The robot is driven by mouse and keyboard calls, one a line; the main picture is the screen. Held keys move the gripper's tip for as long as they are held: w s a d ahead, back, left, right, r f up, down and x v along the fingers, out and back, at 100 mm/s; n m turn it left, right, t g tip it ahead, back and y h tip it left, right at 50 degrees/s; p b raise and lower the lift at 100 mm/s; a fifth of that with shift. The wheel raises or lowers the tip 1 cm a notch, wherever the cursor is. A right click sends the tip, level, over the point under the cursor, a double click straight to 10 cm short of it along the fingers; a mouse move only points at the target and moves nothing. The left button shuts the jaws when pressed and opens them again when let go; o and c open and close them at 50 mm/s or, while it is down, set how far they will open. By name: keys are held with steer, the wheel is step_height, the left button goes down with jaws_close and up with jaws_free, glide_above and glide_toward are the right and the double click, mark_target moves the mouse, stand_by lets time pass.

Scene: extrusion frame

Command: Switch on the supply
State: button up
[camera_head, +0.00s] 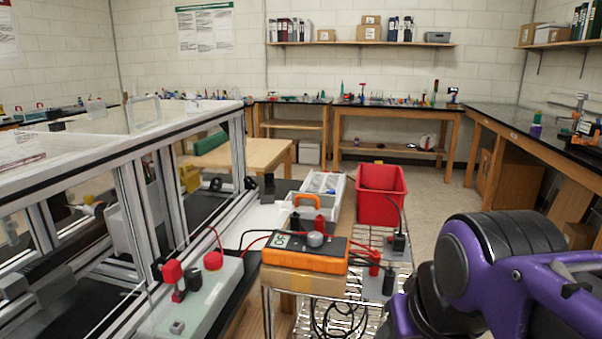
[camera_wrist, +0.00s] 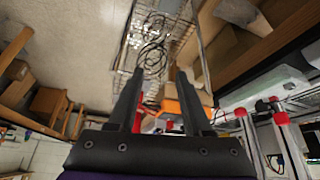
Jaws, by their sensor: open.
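A pale grey-green box (camera_head: 206,297) lies at the left front beside the extrusion frame. It carries a red round knob (camera_head: 213,261), red and dark plugs (camera_head: 173,272) and a small grey square part (camera_head: 177,327). It may be the supply; I cannot read a label or tell a switch position.
A red bin (camera_head: 381,207) and a grey tray (camera_head: 322,184) stand behind the meter. Small grey blocks with plugs (camera_head: 396,246) sit on the wire rack to its right. The extrusion frame (camera_head: 130,160) bounds the left. Loose cables (camera_wrist: 153,50) hang near my fingers.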

steer(key=shift+c, duration=1.1)
steer(key=shift+r+p, duration=0.4)
steer(key=shift+c, duration=1.2)
step_height(320, 180, up, 7)
steer(key=p, duration=0.7)
jaws_close()
steer(key=shift+f, duration=0.2)
